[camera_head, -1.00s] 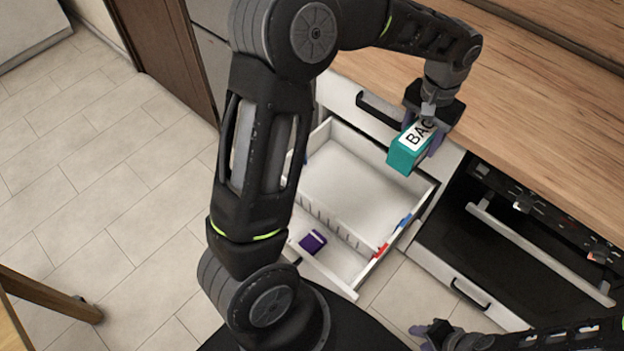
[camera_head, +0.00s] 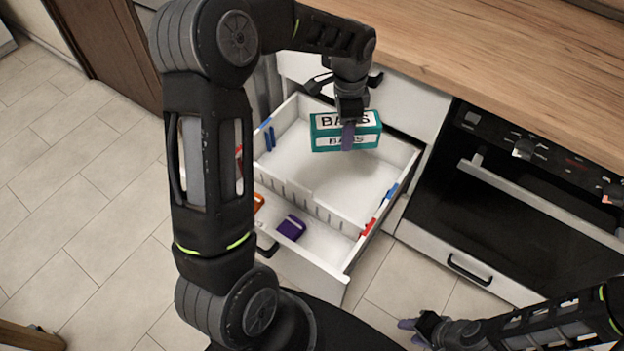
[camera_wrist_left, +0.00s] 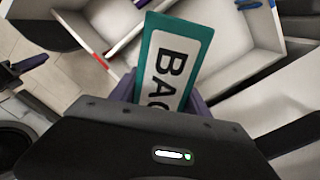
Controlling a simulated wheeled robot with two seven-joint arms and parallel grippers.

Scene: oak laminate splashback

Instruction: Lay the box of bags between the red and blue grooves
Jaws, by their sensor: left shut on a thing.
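The teal box of bags (camera_head: 330,142), with white BAGS labels, is held in my left gripper (camera_head: 349,128) above the open drawer (camera_head: 300,182). In the left wrist view the box (camera_wrist_left: 172,62) sticks out between the fingers. Blue groove marks (camera_head: 392,191) and red groove marks (camera_head: 369,226) show on the drawer's right wall, with the red ones nearer the drawer front. Other blue marks (camera_head: 268,138) show on the left side. A slotted divider (camera_head: 310,203) crosses the drawer. My right gripper (camera_head: 415,330) is low at the bottom right, and its opening is unclear.
A purple item (camera_head: 291,228) and an orange item (camera_head: 258,202) lie in the front compartment. The rear compartment floor looks clear. The wooden counter (camera_head: 480,60) is above, and the oven (camera_head: 500,190) stands to the right.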

